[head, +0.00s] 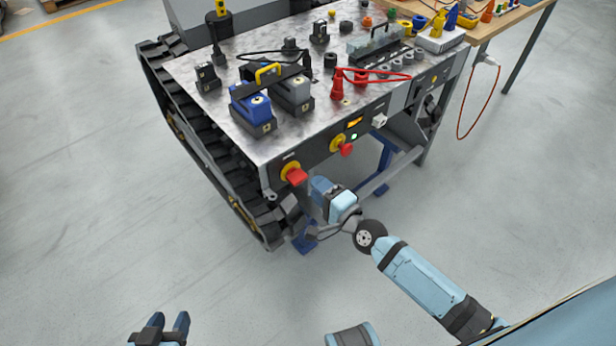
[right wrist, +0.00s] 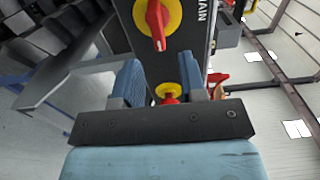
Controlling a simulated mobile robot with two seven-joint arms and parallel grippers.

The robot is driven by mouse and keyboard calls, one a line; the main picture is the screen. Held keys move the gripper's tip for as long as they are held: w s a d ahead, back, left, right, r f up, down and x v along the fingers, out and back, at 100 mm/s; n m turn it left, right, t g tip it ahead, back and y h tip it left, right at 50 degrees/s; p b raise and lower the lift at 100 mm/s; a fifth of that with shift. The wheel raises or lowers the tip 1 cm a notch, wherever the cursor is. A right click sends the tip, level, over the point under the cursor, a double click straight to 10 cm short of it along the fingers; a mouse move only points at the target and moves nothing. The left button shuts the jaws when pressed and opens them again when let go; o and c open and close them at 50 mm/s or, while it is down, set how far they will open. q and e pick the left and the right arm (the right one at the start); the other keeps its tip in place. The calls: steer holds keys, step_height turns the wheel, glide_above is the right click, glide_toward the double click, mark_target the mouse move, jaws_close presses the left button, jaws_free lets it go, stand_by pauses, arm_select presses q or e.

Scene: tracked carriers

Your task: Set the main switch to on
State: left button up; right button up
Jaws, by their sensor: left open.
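The main switch (head: 291,171) is a red handle on a yellow disc at the left end of the carrier's front panel. In the right wrist view, the main switch (right wrist: 157,22) has the label MAIN beside it, and its red handle runs up and down the picture. My right gripper (head: 320,186) is just below and right of the switch, apart from it. In its wrist view, the right gripper (right wrist: 161,72) has its blue fingers spread with nothing held. My left gripper (head: 167,320) is open and empty, low over the floor, away from the carrier.
A second red knob (head: 345,148) on yellow sits further right on the panel, near a green light (head: 354,136); in the wrist view this knob (right wrist: 168,92) shows behind the fingers. A black track (head: 190,130) runs along the carrier's left side. Floor in front is clear.

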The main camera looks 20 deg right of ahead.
steer(key=v, duration=0.8)
steer(key=shift+s+d, duration=0.1)
steer(key=shift+s, duration=0.15)
